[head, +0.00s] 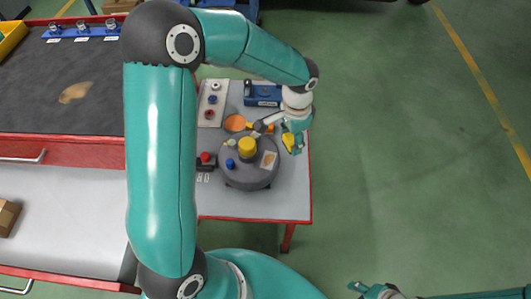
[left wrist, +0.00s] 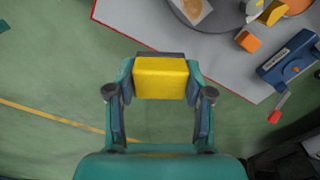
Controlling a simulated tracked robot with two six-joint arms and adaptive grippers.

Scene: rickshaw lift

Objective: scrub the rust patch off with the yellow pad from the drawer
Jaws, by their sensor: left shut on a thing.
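My left gripper (head: 294,138) is shut on the yellow pad (head: 288,142), beside the right edge of the small table. In the left wrist view the pad (left wrist: 162,78) sits squarely between the two fingers, over the floor just off the table edge. A pale plate with a brown patch (head: 268,159) lies on the round grey turntable (head: 247,180); it shows partly in the left wrist view (left wrist: 192,10). A tan-brown patch (head: 75,92) also marks the dark bench top. My right gripper (head: 370,289) is partly in view at the bottom edge; its jaws are unclear.
The turntable carries a yellow knob (head: 247,146) and a blue one (head: 230,163). An orange disc (head: 235,123), a blue device (head: 262,94) and a red button box (head: 206,160) stand around it. A pale drawer (head: 65,240) is open at left. The floor at right is clear.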

